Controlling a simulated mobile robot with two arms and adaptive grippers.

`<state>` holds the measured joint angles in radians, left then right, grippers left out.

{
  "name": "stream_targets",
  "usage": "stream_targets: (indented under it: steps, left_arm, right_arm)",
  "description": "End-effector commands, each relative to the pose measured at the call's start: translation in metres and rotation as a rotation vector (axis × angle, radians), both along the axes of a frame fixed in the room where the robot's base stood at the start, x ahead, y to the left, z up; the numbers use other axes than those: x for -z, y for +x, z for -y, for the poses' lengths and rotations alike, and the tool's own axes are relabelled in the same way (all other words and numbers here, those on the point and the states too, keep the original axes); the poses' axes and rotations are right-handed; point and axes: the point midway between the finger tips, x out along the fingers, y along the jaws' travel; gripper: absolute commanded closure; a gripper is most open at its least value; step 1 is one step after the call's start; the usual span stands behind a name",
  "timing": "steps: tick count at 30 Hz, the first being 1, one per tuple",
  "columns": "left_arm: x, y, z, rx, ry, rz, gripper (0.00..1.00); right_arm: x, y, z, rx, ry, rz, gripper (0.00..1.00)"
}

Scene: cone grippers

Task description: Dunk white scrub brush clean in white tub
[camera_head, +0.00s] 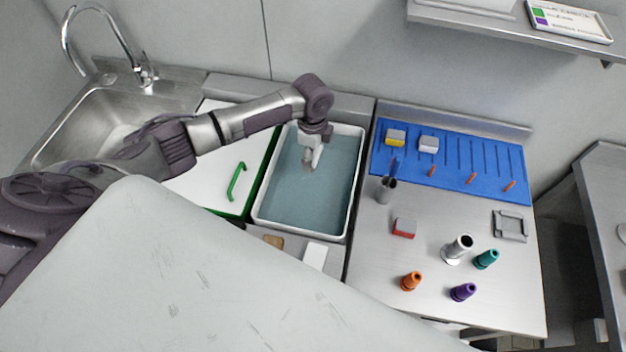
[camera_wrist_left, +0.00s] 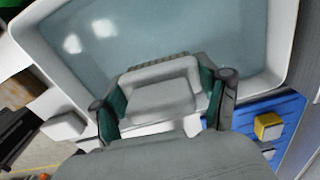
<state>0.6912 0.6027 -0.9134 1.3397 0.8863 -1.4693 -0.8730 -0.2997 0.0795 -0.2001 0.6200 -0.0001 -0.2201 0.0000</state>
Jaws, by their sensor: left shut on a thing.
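The white tub (camera_head: 258,222) holds blue-grey water and stands in the middle of the counter. Its rim also shows in the left wrist view (camera_wrist_left: 60,72). My left gripper (camera_head: 312,158) reaches in over the tub from the left, pointing down near its upper middle. In the left wrist view its teal-padded fingers (camera_wrist_left: 162,104) are shut on the sides of the white scrub brush (camera_wrist_left: 155,92), whose darker ridged edge faces the water. Whether the brush touches the water cannot be told. My right gripper is not in view.
A white board with a green handle (camera_head: 237,181) and a steel sink (camera_head: 100,118) lie left. A blue mat (camera_head: 460,160) at right holds a yellow block (camera_head: 396,136) and a white block (camera_head: 428,144). Several coloured cones, a red block (camera_head: 404,228) and a grey cup (camera_head: 386,190) stand nearby.

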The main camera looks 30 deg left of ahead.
Motion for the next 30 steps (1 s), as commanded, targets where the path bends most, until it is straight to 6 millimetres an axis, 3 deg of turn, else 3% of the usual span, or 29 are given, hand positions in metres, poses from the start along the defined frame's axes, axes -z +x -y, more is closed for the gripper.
stream_targets:
  steps: [17, 25, 30]
  left_arm:
    - [-0.002, 0.0, 0.0, 0.0, 0.0, 0.001, 0.6]
    - [-0.027, 0.0, 0.0, 0.0, 0.0, 0.0, 0.6]
    - [-0.037, 0.0, 0.0, 0.001, -0.001, 0.001, 0.6]
  right_arm:
    - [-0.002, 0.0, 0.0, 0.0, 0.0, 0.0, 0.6]
    - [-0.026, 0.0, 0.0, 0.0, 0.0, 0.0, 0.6]
    - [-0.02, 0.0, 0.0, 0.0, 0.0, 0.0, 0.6]
